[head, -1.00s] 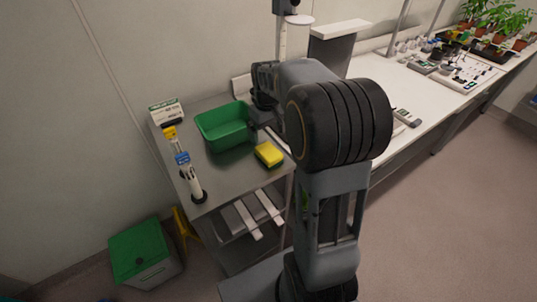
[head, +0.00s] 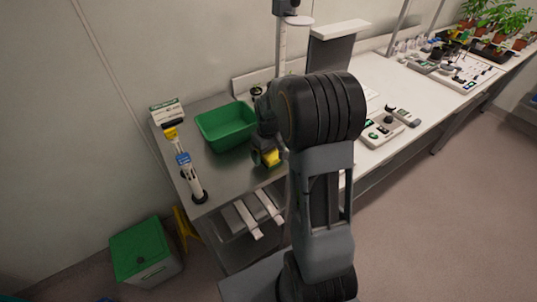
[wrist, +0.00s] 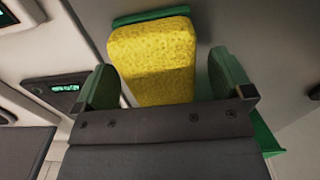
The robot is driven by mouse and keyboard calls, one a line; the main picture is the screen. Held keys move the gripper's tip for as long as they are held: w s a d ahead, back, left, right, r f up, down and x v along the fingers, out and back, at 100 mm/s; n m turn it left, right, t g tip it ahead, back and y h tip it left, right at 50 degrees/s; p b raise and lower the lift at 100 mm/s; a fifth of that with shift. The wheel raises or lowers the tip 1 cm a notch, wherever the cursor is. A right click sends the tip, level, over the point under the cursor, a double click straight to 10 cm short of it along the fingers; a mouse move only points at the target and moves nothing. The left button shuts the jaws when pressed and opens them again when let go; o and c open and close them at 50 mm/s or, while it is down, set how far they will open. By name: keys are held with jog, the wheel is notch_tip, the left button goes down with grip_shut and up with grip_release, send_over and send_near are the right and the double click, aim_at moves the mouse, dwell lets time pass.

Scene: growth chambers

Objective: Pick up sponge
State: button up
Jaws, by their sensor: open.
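The sponge (wrist: 155,58) is yellow with a green layer, and lies on the steel table beside the green tub. In the wrist view it fills the upper middle, between the two green-padded fingers of my gripper (wrist: 170,85). A gap shows between the sponge and the right finger; the left finger is very close to its edge, and I cannot tell if they touch. In the head view my gripper (head: 267,148) is over the sponge (head: 271,157) and hides part of it. The gripper is open.
The green tub (head: 226,126) stands just left of my gripper. A white and green box (head: 167,112) and dispensers with yellow and blue labels (head: 184,160) stand along the table's left side. A white bench (head: 430,90) with instruments extends right. A green-lidded bin (head: 143,248) is on the floor.

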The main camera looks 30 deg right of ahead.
jog(key=c, duration=1)
jog(key=shift+r, duration=0.5)
notch_tip(320, 180, up, 2)
jog(key=shift+r, duration=0.2)
jog(key=s+a+r+b, duration=0.2)
jog(key=s+a+r, duration=0.5)
jog(key=a+r, duration=0.2)
jog(key=a, duration=0.2)
jog(key=shift+s+a+r, duration=0.3)
jog(key=shift+s+a, duration=0.05)
jog(key=shift+s, duration=0.05)
